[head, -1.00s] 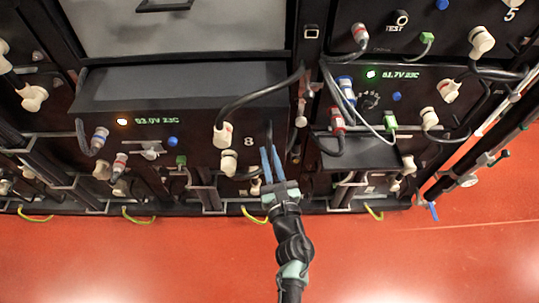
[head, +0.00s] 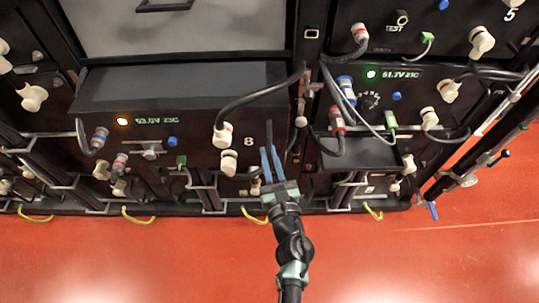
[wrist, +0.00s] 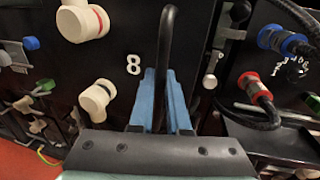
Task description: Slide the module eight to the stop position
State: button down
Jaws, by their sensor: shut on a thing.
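Module eight (head: 180,88) is a black box in the rack, left of centre in the head view. It stands out from the rack, with its top showing. Its front carries a white "8" (head: 249,141), a green "63.0V 23C" display and an orange light. My gripper (head: 271,152) is at the right end of this front. Its blue fingers are shut on the black upright handle (wrist: 167,38), one on each side in the wrist view. The handle's lower part is hidden between the fingers. No stop mark can be made out.
A thick black cable runs from the upper white plug (head: 221,137) to the right post. A second white plug (head: 228,162) hangs below. A grey latch (wrist: 211,70) is right of the handle. The right-hand neighbour module has red and blue connectors (head: 346,84) above a shelf (head: 360,153). Red floor is open in front.

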jog(key=shift+s, duration=0.1)
jog(key=shift+s+f, duration=0.15)
jog(key=shift+s, duration=0.75)
jog(key=c, duration=0.9)
grip_release()
jog(key=s, duration=0.4)
jog(key=s+d, duration=0.1)
jog(key=s, duration=0.3)
jog(key=s+d, duration=0.1)
jog(key=s, duration=0.3)
jog(key=shift+s+d, duration=0.25)
jog(key=shift+s, duration=0.1)
